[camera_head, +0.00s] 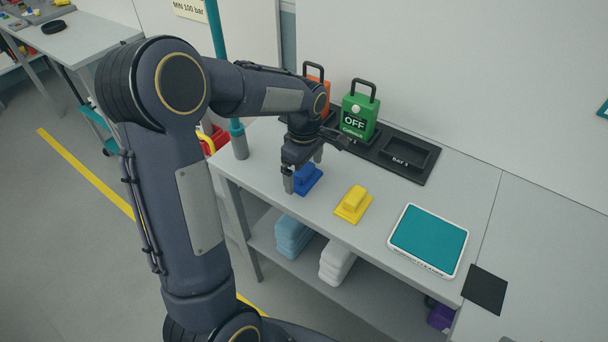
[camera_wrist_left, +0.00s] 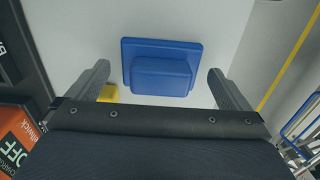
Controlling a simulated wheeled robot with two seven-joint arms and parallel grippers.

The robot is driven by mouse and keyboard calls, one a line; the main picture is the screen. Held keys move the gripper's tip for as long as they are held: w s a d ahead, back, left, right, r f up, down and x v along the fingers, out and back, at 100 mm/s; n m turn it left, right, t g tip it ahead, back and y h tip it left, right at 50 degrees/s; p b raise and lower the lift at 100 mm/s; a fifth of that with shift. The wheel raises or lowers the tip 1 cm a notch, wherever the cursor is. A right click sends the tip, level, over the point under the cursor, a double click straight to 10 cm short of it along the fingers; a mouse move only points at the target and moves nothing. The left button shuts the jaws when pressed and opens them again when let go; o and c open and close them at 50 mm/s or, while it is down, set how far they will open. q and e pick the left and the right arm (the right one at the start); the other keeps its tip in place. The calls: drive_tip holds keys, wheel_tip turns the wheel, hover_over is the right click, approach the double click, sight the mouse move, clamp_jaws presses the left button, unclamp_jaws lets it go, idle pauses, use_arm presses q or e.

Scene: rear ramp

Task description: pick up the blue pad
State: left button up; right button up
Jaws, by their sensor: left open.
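The blue pad (camera_head: 308,181) lies flat on the grey table, a flat base with a raised block on top. In the left wrist view the blue pad (camera_wrist_left: 160,67) sits ahead, between the two fingers and a little beyond their tips. My left gripper (camera_head: 303,172) is open above the blue pad and partly hides it in the head view. Its fingers (camera_wrist_left: 160,82) stand on either side of the pad's block with nothing between them. Whether the fingers touch the pad cannot be told. My right gripper is not in view.
A yellow pad (camera_head: 353,204) lies right of the blue one. A teal-topped white tray (camera_head: 429,240) is farther right. A green "OFF" box (camera_head: 359,115) and an orange box (camera_head: 317,84) stand behind in a black holder (camera_head: 432,176). A teal post (camera_head: 239,140) rises at the left.

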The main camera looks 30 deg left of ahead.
sight(303, 169)
use_arm(q)
drive_tip(key=c, duration=1)
drive_tip(key=shift+r, duration=0.1)
drive_tip(key=shift+r, duration=0.2)
drive_tip(key=r, duration=0.3)
drive_tip(key=shift+s+r, duration=0.15)
drive_tip(key=shift+s, duration=0.1)
drive_tip(key=s+r, duration=0.3)
drive_tip(key=s, duration=0.1)
drive_tip(key=s+a+r, duration=0.1)
drive_tip(key=s+r, duration=0.2)
drive_tip(key=s, duration=0.2)
drive_tip(key=s+r+b, duration=0.1)
drive_tip(key=s+r, duration=0.2)
drive_tip(key=s, duration=0.1)
drive_tip(key=shift+s+a, duration=0.25)
drive_tip(key=shift+a, duration=0.15)
